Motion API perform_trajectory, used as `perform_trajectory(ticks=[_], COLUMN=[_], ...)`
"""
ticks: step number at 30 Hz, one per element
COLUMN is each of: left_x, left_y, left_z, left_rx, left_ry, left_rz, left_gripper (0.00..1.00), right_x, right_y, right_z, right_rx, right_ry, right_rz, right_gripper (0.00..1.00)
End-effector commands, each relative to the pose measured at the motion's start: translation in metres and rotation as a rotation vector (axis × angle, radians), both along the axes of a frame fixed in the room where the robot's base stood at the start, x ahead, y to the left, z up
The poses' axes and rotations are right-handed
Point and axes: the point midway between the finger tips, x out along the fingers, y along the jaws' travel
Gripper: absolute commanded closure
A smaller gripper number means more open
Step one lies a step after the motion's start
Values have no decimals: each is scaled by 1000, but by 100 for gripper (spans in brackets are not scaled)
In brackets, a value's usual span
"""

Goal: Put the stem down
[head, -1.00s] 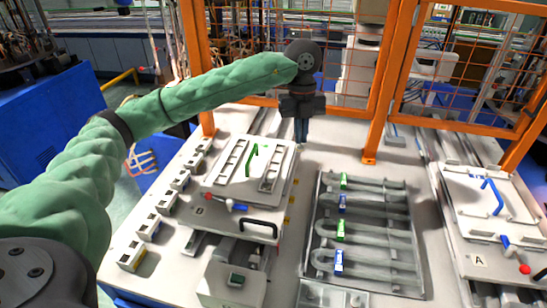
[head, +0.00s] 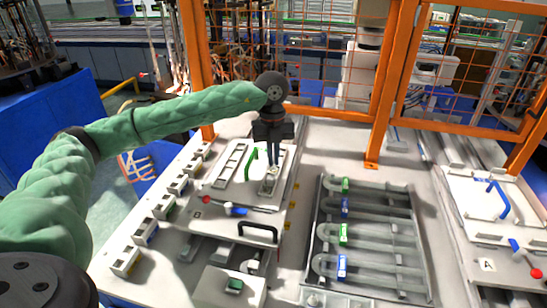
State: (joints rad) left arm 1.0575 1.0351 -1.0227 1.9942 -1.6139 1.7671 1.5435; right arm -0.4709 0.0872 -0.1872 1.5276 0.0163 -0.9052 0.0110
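My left gripper (head: 273,163) points down over the right slot of the white fixture marked B (head: 214,190). Its dark fingers look close together, and whether they hold anything is too small to tell. A small pale piece (head: 268,184) shows right below the fingertips in that slot; I cannot tell whether it is the stem or whether the fingers touch it. No other stem can be made out clearly. My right gripper is not in view.
A grey tray (head: 318,222) holds clear bent tubes with green and blue labels. A second fixture, marked A (head: 485,200), stands at the right. Small white blocks (head: 160,232) line the table's left. An orange mesh fence (head: 385,100) closes the back.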

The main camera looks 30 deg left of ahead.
Motion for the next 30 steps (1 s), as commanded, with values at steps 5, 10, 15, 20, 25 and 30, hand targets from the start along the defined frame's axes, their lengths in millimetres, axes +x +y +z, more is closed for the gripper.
perform_trajectory(ticks=[5, 10, 15, 20, 25, 30], left_x=[0, 0, 0, 0, 0, 1], left_y=[0, 0, 0, 0, 0, 0], left_z=[1, -1, -1, -1, 0, 11], left_rx=[0, 0, 1, 0, 0, 0], left_ry=[0, 0, -1, -1, -1, -3], left_rz=[0, 0, 0, 0, 0, 0], left_gripper=[100, 100, 78, 74, 74, 74], right_x=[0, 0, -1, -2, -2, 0], right_y=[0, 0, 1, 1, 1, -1], right_z=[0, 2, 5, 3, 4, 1], right_rx=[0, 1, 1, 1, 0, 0], right_ry=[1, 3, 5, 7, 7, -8], right_rz=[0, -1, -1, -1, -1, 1], right_gripper=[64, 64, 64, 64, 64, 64])
